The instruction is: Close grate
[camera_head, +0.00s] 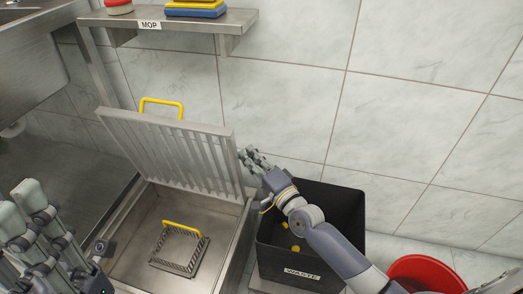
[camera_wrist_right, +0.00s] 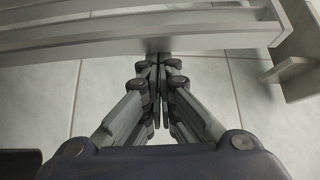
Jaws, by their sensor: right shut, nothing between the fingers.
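The grate (camera_head: 172,150) is a metal slatted panel, swung up and tilted back over the sink basin (camera_head: 135,230), with a yellow handle (camera_head: 162,104) at its upper edge. It also shows as grey bars across the top of the right wrist view (camera_wrist_right: 140,48). My right gripper (camera_head: 247,153) is at the grate's right side edge, shut and empty. In the wrist view its fingertips (camera_wrist_right: 158,60) meet just below a bar; I cannot tell whether they touch it. My left gripper (camera_head: 28,190) is at the lower left, apart from the grate, partly cut off.
A small basket strainer (camera_head: 178,262) with a yellow handle stands in the basin. A black waste bin (camera_head: 340,215) holding yellow caps stands under my right arm. A red bucket (camera_head: 425,268) is at the lower right. A shelf (camera_head: 180,20) labelled MOP hangs on the tiled wall.

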